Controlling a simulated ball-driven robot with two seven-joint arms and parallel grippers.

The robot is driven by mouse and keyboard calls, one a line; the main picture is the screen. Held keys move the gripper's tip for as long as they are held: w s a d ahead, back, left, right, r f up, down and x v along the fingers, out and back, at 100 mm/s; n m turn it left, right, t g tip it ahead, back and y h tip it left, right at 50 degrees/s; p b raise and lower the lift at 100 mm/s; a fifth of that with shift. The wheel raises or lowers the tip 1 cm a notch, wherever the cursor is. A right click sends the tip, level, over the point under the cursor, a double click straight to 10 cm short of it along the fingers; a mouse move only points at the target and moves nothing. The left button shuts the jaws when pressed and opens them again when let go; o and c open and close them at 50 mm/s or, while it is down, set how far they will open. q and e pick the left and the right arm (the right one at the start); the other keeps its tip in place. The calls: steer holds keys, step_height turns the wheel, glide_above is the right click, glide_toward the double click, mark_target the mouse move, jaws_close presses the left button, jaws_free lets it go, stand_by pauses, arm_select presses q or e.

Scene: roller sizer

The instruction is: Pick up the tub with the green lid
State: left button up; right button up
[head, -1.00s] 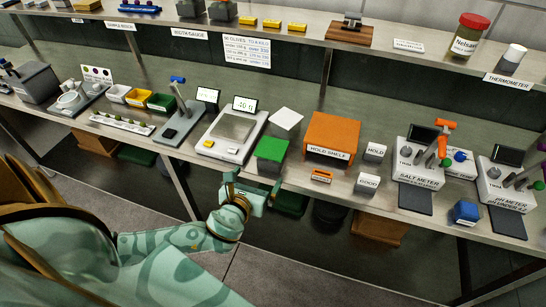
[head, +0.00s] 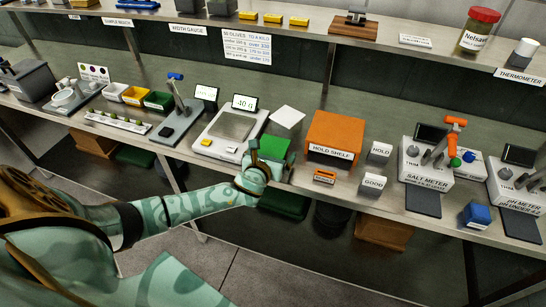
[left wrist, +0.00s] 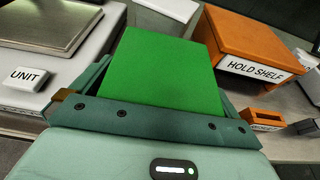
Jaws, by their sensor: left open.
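The tub with the green lid (head: 273,148) stands near the front edge of the bench, right of the scale and left of the hold shelf. My left gripper (head: 267,164) is open at its near side. In the left wrist view the green lid (left wrist: 165,72) fills the middle, with teal finger parts along its left and right sides. The tub appears to lie between the fingers, but I cannot tell whether they touch it. The tub's lower body is mostly hidden by the gripper. My right gripper is out of view.
A white-topped block (head: 287,116) stands close behind the tub. The scale (head: 231,128) is on the left and the orange hold shelf (head: 336,135) on the right. A small orange holder (head: 324,177) sits near the front edge. Meters stand farther right.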

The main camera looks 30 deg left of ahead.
arm_select(q)
steer(key=shift+s+r, duration=0.1)
steer(key=shift+c, duration=0.3)
steer(key=c, duration=0.9)
steer(key=shift+c, duration=0.2)
